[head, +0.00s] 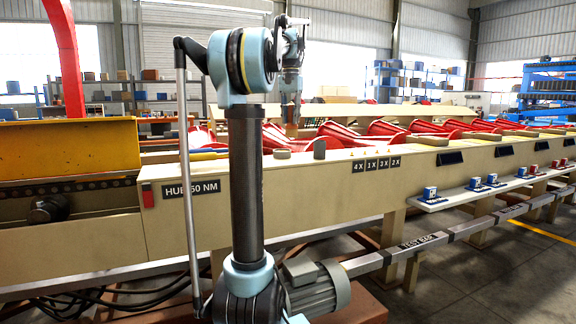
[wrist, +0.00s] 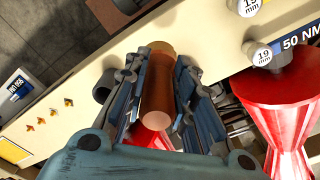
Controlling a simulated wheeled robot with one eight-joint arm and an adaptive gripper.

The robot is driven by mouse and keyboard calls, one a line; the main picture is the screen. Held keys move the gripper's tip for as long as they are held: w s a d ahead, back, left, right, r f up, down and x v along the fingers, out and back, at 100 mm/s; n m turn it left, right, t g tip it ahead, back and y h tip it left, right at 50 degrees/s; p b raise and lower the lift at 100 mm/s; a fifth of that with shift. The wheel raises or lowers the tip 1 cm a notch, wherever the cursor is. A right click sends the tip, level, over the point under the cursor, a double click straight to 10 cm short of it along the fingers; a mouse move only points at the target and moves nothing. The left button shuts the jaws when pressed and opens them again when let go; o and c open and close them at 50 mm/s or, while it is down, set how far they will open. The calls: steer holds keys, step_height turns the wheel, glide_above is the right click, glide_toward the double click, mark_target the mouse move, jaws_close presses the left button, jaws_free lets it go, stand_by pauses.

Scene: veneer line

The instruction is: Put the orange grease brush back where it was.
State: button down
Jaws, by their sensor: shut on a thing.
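The orange grease brush shows in the wrist view as an orange-brown cylinder (wrist: 157,88) lengthwise between my fingers; its bristles cannot be made out. My gripper (wrist: 160,66) is shut on it, with a blue-grey finger on each side. In the head view my gripper (head: 291,102) points down above the long beige beam (head: 270,188), behind my arm's column. No empty place for the brush can be clearly identified.
Red flared rollers (head: 340,135) line the far side of the beam. A short grey post (head: 319,149) stands on its top. The wrist view shows round 13 mm and 19 mm pieces (wrist: 263,56) near a red roller (wrist: 280,105). A shelf (head: 480,193) with small boxes juts out front.

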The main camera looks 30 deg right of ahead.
steer(key=shift+f, duration=5)
steer(key=shift+s+d, duration=0.1)
steer(key=c, duration=1.3)
jaws_free()
steer(key=shift+f, duration=0.1)
steer(key=shift+c, duration=0.2)
step_height(320, 180, up, 12)
steer(key=shift+r, duration=0.1)
